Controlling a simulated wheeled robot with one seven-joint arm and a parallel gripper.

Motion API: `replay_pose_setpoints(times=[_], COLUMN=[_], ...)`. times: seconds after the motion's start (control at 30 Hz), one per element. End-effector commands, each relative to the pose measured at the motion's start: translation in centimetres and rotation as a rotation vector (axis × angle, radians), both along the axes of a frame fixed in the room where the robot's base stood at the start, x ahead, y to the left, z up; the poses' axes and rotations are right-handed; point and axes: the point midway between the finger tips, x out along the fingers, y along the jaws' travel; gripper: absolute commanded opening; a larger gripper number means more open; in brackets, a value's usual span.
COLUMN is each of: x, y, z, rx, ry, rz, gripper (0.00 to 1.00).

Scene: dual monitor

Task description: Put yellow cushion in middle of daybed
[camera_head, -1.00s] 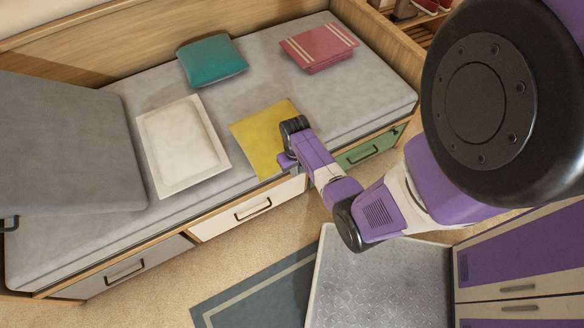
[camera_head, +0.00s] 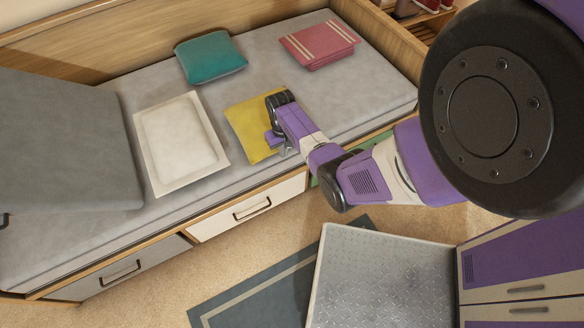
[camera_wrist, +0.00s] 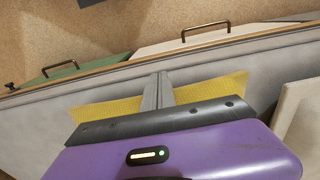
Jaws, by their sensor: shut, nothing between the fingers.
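The yellow cushion (camera_head: 247,125) lies flat on the daybed (camera_head: 200,195), near the front edge, between the white pillow and the empty right part of the seat. My gripper (camera_head: 281,147) is shut and holds nothing. It is low over the right front part of the cushion, and my wrist hides the cushion's right side. In the wrist view, the closed fingers (camera_wrist: 158,90) point across the cushion, with yellow (camera_wrist: 215,88) showing on both sides. I cannot tell whether the fingertips touch it.
A white pillow (camera_head: 181,143) lies left of the yellow cushion. A large grey panel-like cushion (camera_head: 65,140) covers the left end. Drawers (camera_head: 248,212) line the front.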

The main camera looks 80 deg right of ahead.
Motion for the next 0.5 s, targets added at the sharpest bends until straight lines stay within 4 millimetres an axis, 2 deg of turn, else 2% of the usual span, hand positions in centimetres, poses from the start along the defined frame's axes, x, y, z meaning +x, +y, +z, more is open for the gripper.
replay_pose_setpoints(times=[0.1, 0.23, 0.5], x=[2.0, 3.5, 4.7], y=[-2.3, -4.1, -5.4], z=[-0.6, -0.5, 0.0], rx=[-0.004, -0.003, -0.001], ry=[-0.003, -0.003, -0.002], rz=[0.001, 0.0, 0.0], gripper=[0.0, 0.0, 0.0])
